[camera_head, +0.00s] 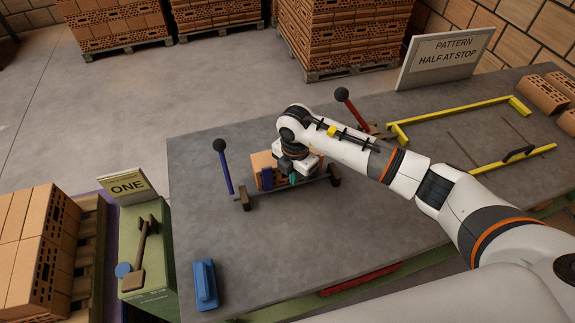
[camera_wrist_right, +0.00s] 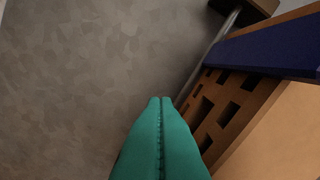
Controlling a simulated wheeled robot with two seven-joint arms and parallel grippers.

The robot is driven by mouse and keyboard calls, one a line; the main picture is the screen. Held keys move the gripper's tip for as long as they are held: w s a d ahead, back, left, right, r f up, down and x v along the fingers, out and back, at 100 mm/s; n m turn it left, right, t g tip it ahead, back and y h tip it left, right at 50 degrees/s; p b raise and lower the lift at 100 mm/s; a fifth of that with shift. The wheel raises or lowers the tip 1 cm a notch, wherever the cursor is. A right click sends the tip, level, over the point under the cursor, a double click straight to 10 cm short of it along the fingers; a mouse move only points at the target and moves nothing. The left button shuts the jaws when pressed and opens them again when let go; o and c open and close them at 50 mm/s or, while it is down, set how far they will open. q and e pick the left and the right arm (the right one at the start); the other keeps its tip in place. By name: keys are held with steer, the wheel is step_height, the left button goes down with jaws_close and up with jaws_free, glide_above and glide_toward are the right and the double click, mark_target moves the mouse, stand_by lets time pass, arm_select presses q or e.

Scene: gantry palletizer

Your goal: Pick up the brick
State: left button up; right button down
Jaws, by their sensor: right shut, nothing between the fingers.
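An orange brick (camera_head: 262,160) with rectangular holes lies on the grey table, partly hidden behind my right wrist. It also shows in the right wrist view (camera_wrist_right: 228,112), at the right edge, with a dark blue bar (camera_wrist_right: 275,47) across it. My right gripper (camera_head: 294,179) has teal fingers, pointing down just in front of the brick. In the right wrist view its fingers (camera_wrist_right: 161,100) are together with nothing between them, beside the holed face of the brick; whether they touch it I cannot tell. My left gripper does not show.
A blue lever with a black knob (camera_head: 223,165) stands left of the brick, a red lever (camera_head: 354,108) behind right. A blue-handled tool (camera_head: 205,284) lies on the table's (camera_head: 300,235) front left. A yellow frame (camera_head: 455,110) and several bricks (camera_head: 545,95) are at right.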

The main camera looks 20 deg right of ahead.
steer(key=shift+w+a+b, duration=0.1)
steer(key=shift+w+b, duration=1.55)
steer(key=shift+w, duration=0.65)
steer(key=shift+s+r+p, duration=0.1)
steer(key=shift+s+p, duration=0.4)
steer(key=shift+p, duration=0.1)
steer(key=shift+s+p, duration=0.65)
steer(key=shift+s, duration=0.35)
